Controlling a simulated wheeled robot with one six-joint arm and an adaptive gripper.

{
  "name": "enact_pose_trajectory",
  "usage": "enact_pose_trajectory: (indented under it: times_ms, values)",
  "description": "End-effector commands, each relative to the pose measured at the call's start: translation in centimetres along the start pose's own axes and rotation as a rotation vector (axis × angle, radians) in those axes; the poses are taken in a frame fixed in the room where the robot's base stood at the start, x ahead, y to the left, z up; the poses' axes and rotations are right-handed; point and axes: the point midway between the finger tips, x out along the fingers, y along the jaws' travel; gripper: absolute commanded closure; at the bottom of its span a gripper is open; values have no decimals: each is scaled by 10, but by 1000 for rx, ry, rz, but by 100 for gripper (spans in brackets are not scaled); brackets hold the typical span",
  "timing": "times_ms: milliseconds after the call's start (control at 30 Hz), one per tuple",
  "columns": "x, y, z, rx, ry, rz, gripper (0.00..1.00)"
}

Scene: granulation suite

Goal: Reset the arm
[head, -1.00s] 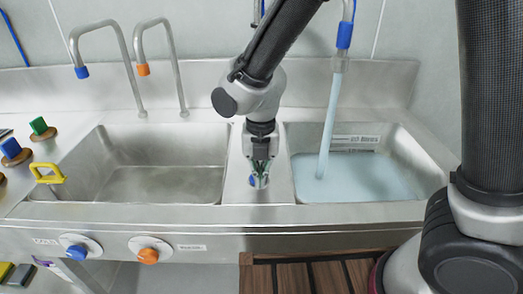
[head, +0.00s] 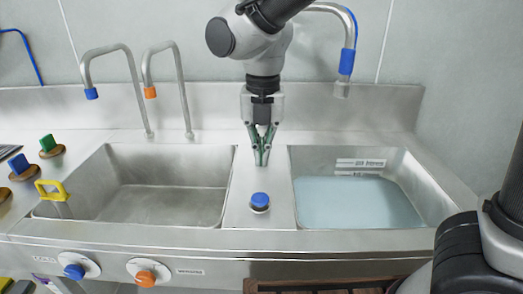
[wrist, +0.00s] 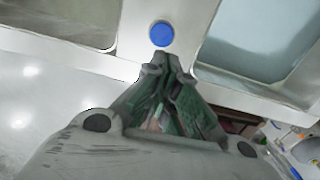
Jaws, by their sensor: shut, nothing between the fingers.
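My gripper (head: 262,158) is shut and empty, pointing down above the steel divider between two sinks. It also shows in the wrist view (wrist: 162,62). Below it on the divider is a round blue button or knob (head: 260,201), apart from the fingertips. The same blue button lies just past my fingertips in the wrist view (wrist: 161,35).
The right sink (head: 405,180) holds bluish water; its blue-tipped tap (head: 346,62) shows no stream. The left sink (head: 160,190) looks empty under two taps. A yellow handle (head: 51,190) and blue and orange front knobs (head: 145,278) stick out.

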Motion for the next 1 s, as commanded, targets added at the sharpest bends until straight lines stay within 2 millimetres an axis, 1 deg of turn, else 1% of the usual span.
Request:
enact_pose_trajectory:
  times_ms: [167,267,367,433,500,567,600,667,700,767,800,867,900,967,1000]
  values:
    - [0,0,0,9,0,0,100]
    - [0,0,0,89,0,0,100]
    - [1,0,0,284,1,-1,100]
    - [5,-5,-4,480,6,-15,100]
    - [12,-15,-10,700,9,-37,100]
    - [12,-27,-15,896,7,-43,100]
    - [9,-38,-16,1039,4,-40,100]
    - [5,-61,-16,1267,0,-32,100]
    - [1,-78,-15,1427,-1,-22,100]
    - [-7,-109,-13,1683,-1,2,100]
    - [-12,-132,-13,1862,1,24,100]
    - [-20,-173,-15,2145,9,70,100]
    - [-25,-198,-19,2314,16,105,100]
    - [-31,-232,-26,2523,28,161,100]
    - [-34,-253,-32,2638,35,203,100]
